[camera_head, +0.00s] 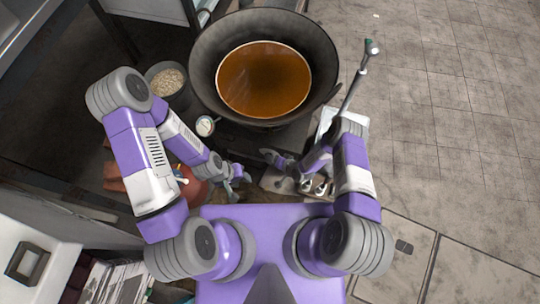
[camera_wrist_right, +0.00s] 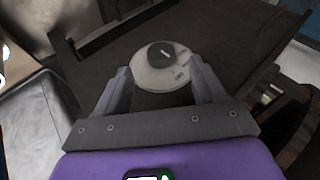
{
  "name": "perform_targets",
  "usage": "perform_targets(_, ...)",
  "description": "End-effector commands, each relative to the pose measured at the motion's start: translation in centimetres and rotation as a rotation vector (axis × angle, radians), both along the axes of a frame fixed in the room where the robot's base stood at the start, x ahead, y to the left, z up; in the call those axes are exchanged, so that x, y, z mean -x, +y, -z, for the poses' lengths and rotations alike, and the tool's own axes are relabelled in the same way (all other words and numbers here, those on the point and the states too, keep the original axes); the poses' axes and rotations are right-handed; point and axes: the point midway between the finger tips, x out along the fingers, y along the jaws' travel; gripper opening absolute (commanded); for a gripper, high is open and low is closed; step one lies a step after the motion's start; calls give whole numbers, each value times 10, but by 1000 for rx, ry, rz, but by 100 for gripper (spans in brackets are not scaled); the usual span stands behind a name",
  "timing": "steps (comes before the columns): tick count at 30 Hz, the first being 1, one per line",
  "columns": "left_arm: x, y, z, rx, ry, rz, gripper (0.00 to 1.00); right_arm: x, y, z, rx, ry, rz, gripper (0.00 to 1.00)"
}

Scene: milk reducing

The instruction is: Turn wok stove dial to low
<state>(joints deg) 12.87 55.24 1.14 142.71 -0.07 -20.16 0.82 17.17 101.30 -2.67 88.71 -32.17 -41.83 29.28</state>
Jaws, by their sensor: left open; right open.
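The stove dial (camera_wrist_right: 160,55) shows in the right wrist view as a black round knob with a pale pointer mark on a whitish round plate. It lies ahead of my open right gripper (camera_wrist_right: 161,78), between the lines of its two fingers, with no finger seen touching the knob. In the head view my right gripper (camera_head: 272,159) is in front of the wok (camera_head: 205,65), a large dark pan holding brown-orange liquid. My left gripper (camera_head: 237,176) is open and empty, to the left of the right one. I cannot make out the dial in the head view.
A pot of pale grains (camera_head: 166,80) and a small white-topped container (camera_head: 205,126) stand left of the wok. A long-handled tool (camera_head: 357,75) leans at its right. A reddish round object (camera_head: 195,190) is near my left forearm.

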Motion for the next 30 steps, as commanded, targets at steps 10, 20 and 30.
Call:
perform_targets(10,0,0,27,0,0,0,43,-25,24,39,1,-1,0,70)
perform_targets(20,0,0,28,0,0,0,43,-29,26,42,1,0,1,70)
perform_targets(30,0,0,28,0,0,0,43,-29,26,42,1,0,1,25)
